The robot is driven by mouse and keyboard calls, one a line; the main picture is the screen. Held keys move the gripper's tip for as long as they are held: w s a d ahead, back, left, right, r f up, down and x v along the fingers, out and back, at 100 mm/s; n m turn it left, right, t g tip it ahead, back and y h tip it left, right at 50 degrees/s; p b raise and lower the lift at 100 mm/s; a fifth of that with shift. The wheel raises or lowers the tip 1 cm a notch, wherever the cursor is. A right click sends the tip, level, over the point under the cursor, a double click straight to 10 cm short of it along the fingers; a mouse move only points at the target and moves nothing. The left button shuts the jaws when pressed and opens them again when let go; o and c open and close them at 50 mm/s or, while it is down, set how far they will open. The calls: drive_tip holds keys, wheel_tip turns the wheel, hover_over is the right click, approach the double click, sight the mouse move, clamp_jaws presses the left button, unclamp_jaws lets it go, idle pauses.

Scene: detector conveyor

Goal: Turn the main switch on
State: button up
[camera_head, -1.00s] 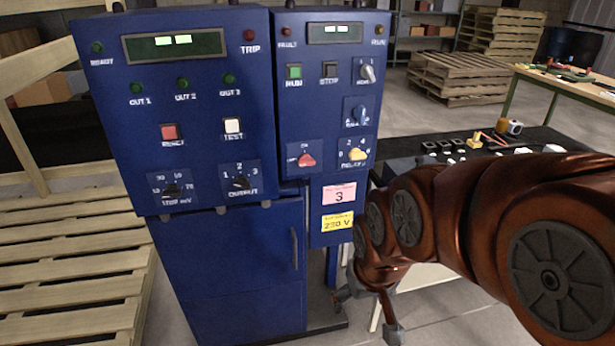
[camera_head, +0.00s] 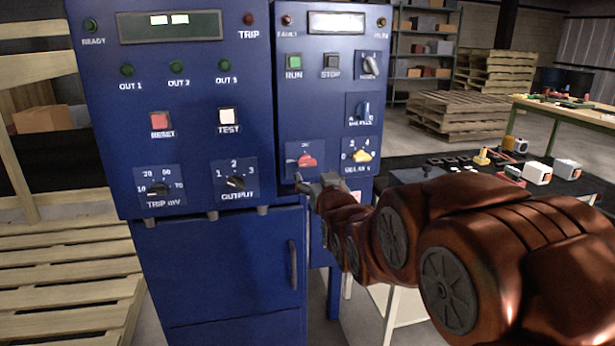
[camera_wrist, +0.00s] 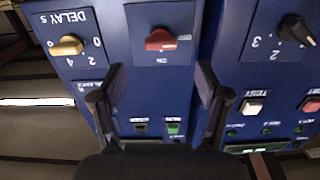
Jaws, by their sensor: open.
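The main switch is a red knob (camera_head: 306,161) on a small dark plate low on the right blue cabinet. Its handle lies roughly level, with an "ON" mark above it. The red knob (camera_wrist: 160,40) also shows upside down in the wrist view, midway across. My gripper (camera_head: 315,182) is just below the red knob in the head view. In the wrist view my gripper (camera_wrist: 160,78) is open and empty, its fingers apart to either side of the knob's line. The knob is not between the fingertips, and touch is not visible. The arm hides the stickers below the switch.
A yellow delay knob (camera_head: 361,156) sits right of the switch. The black output knob (camera_head: 236,182) is on the left cabinet. A dark-topped bench (camera_head: 455,165) with small parts stands at the right. Pallets (camera_head: 30,260) lie at the left.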

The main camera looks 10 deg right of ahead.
sight(308, 163)
drive_tip(key=shift+w+r, duration=0.15)
drive_tip(key=shift+w, duration=3.9)
drive_tip(key=shift+c, duration=0.4)
drive_tip(key=c, duration=1.1)
drive_tip(key=shift+a, duration=0.1)
